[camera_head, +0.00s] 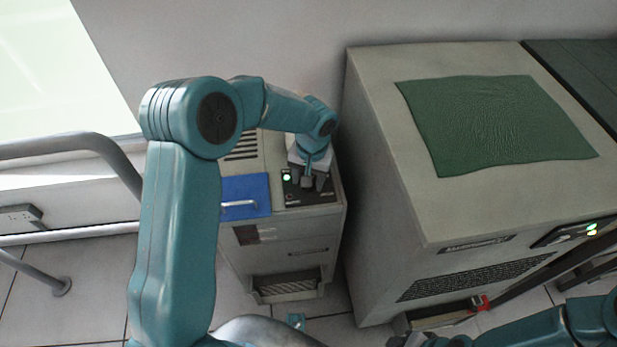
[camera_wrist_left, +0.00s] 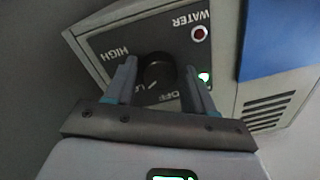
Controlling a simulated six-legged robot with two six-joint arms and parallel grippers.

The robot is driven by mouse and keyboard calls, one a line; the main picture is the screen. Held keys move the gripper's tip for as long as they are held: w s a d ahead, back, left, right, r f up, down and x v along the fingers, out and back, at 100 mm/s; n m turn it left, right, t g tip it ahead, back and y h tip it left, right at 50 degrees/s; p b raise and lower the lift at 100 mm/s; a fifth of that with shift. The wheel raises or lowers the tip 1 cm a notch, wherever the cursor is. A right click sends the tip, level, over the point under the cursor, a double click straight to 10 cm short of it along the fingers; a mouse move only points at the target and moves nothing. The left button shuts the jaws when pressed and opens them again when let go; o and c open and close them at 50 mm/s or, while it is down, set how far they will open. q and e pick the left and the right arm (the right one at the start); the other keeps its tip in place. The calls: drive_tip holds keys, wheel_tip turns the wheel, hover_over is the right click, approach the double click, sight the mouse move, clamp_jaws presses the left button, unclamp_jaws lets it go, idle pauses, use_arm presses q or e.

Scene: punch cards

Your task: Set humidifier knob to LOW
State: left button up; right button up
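The humidifier (camera_head: 329,228) is a beige box against the wall, with a dark control panel (camera_head: 318,197) on top. In the left wrist view the panel (camera_wrist_left: 103,40) carries HIGH, OFF and WATER labels, and a label beginning with L partly hidden by the knob. The round black knob (camera_wrist_left: 157,70) stands between the two fingers of my left gripper (camera_wrist_left: 160,82), with narrow gaps showing on both sides. From the head, my left gripper (camera_head: 312,183) points down over the panel. My right gripper (camera_head: 430,341) is partly cut off at the bottom edge.
A blue lid with a handle (camera_head: 245,190) lies beside the panel. A green light (camera_wrist_left: 204,77) and a dark red WATER lamp (camera_wrist_left: 199,34) are on the panel. A large beige cabinet (camera_head: 390,190) with a green cloth (camera_head: 500,120) stands to the right. A metal rail (camera_head: 60,146) is at left.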

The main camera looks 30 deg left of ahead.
use_arm(q)
drive_tip(key=shift+o, duration=0.5)
wheel_tip(320, 180, up, 16)
drive_tip(key=d+p, duration=0.1)
drive_tip(key=p, duration=0.1)
drive_tip(key=shift+r, duration=0.15)
drive_tip(key=shift+d, duration=0.1)
drive_tip(key=s+d+f+m+h+p, duration=0.1)
drive_tip(key=s+d+f+h+p, duration=0.2)
drive_tip(key=f, duration=0.4)
drive_tip(key=s+d+f+m+p, duration=0.1)
drive_tip(key=s+d+f+p, duration=0.15)
drive_tip(key=d+f, duration=0.4)
drive_tip(key=s+d+f+n+h+p, duration=0.1)
drive_tip(key=s+f, duration=0.3)
drive_tip(key=s, duration=0.4)
drive_tip(key=s+d+f+p, duration=0.1)
drive_tip(key=s+f+p, duration=0.1)
drive_tip(key=s, duration=0.7)
drive_tip(key=shift+f+n+t+h, duration=0.3)
drive_tip(key=shift+f+n+h, duration=0.1)
drive_tip(key=shift+f, duration=0.45)
